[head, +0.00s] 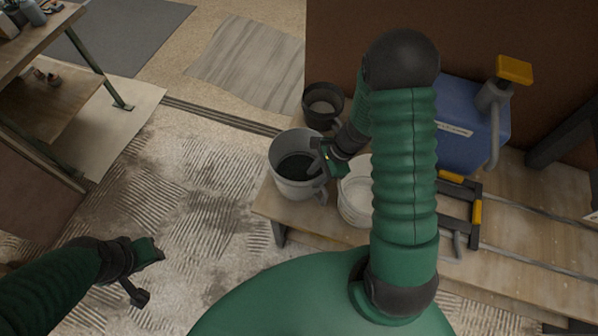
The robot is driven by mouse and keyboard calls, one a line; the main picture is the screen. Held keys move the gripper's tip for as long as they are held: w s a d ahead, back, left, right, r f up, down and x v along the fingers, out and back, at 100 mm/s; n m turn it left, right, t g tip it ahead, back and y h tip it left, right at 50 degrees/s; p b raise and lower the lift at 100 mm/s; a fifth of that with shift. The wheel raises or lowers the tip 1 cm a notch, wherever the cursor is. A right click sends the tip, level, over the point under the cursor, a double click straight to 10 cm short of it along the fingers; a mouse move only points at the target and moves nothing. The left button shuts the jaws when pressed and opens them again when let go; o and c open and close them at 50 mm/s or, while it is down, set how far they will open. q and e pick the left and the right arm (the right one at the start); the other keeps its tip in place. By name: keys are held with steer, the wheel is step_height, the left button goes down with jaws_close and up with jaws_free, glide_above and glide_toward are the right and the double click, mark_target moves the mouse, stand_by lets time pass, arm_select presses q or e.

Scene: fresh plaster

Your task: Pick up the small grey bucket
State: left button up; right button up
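The grey bucket (286,184) stands upright near the left end of a low wooden platform, with dark contents inside. My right gripper (325,164) is at its right rim, with one finger over the bucket's mouth and the other parts just outside the rim. Whether the fingers press on the rim is not clear. My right arm hides part of the area to the right. My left gripper (146,274) is low at the left, over the floor, with its fingers apart and empty, far from the bucket.
A black bucket (323,108) stands behind the grey one, and a whitish bucket (353,205) close to its right. A blue container (462,125) and a black-yellow frame (460,208) are farther right on the wooden platform (325,232). A workbench (50,45) stands upper left. The ridged floor between is clear.

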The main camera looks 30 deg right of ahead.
mark_target(310, 185)
steer(key=x, duration=0.4)
steer(key=d+x, duration=0.1)
steer(key=shift+w+a+f+b, duration=0.15)
steer(key=shift+f+b, duration=0.15)
steer(key=shift+f, duration=0.25)
steer(key=shift+a+r, duration=0.1)
steer(key=shift+a, duration=0.1)
steer(key=shift+c, duration=0.8)
steer(key=c, duration=0.5)
jaws_close()
